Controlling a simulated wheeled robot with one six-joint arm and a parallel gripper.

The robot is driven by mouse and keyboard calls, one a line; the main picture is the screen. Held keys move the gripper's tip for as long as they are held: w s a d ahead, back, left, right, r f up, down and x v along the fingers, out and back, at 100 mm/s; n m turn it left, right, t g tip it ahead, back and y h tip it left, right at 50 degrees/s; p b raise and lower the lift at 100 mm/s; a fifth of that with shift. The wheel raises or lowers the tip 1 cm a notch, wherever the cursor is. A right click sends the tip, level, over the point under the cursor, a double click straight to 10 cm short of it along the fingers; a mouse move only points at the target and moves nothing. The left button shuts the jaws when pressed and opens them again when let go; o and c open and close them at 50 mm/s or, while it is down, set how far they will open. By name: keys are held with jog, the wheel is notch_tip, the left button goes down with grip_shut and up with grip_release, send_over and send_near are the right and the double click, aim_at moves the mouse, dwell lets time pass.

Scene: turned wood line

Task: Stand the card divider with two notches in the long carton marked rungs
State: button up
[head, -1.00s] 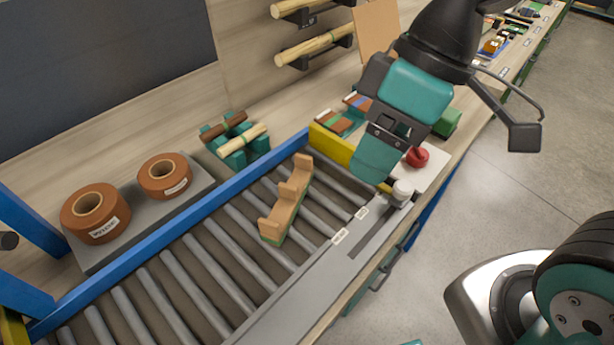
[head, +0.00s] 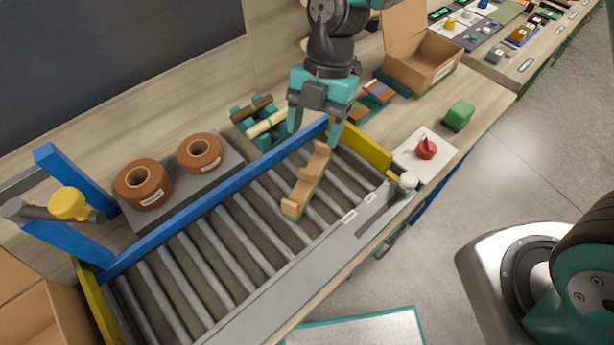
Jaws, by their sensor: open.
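A tan notched piece (head: 305,182), which looks like the card divider, lies on the roller conveyor (head: 225,240). It has a stepped edge and a green strip along its lower side; I cannot count its notches surely. My gripper (head: 314,138) is open and empty, fingers pointing down over the piece's far end. I cannot tell whether they touch it. An open carton (head: 424,68) stands on the bench at the back right. Another carton (head: 45,318) is cut off at the lower left. No rungs marking is readable on either.
A blue rail (head: 215,205) and yellow end stop (head: 368,150) border the rollers. Tape rolls (head: 142,184) and a teal rack of turned sticks (head: 262,122) stand behind. A red knob (head: 426,148) and green block (head: 458,115) are to the right. The near rollers are clear.

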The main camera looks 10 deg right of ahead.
aim_at(308, 171)
jog(key=x, duration=0.5)
jog(key=shift+s+f+p, duration=0.15)
jog(key=shift+p, duration=0.25)
jog(key=shift+p+x, duration=1)
jog(key=shift+x, duration=1.75)
jog(key=shift+s+d, duration=0.1)
jog(key=c, duration=1)
jog(key=shift+c, duration=0.3)
